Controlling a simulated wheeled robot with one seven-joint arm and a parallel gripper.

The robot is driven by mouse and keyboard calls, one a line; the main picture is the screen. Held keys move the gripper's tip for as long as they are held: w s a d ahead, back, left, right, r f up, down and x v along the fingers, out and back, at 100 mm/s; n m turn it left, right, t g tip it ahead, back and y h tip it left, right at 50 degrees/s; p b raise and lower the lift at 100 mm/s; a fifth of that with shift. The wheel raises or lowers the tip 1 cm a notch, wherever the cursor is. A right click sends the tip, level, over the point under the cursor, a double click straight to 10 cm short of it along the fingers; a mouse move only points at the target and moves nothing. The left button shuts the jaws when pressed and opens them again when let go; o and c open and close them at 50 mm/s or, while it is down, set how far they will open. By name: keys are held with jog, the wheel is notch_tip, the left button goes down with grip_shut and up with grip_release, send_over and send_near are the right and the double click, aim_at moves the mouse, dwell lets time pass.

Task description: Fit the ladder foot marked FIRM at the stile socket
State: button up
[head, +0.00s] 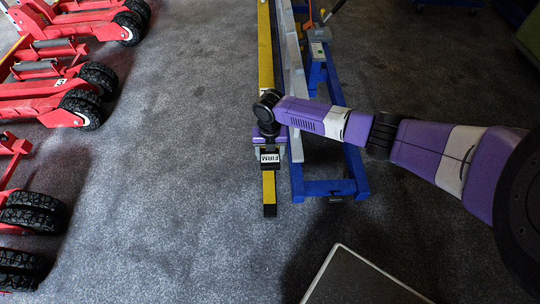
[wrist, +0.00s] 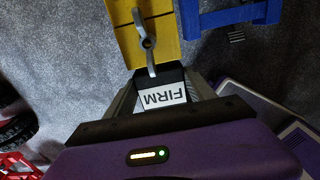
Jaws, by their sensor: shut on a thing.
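The ladder foot marked FIRM (head: 269,159) is a black block with a white label. It also shows in the wrist view (wrist: 164,96), its lettering upside down there. My gripper (head: 268,148) is shut on it, with a grey finger on each side in the wrist view. The foot is over or in front of the yellow stile (head: 268,186); I cannot tell whether they touch. In the wrist view, the yellow stile (wrist: 125,35) lies just beyond the foot, with a grey winged fastener (wrist: 147,43) between. The stile's lower end (head: 269,210) is black. The socket's opening is not clearly visible.
A blue frame (head: 329,187) and a pale rail (head: 293,90) stand close right of the stile. Red trolley jacks (head: 50,95) with black wheels line the left. A dark panel (head: 362,280) is at bottom. Carpet between jacks and stile is clear.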

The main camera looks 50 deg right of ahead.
jog(key=shift+w+d, duration=0.2)
jog(key=o, duration=1.6)
notch_tip(320, 180, up, 8)
jog(key=shift+f+p, duration=0.1)
jog(key=shift+p, duration=0.3)
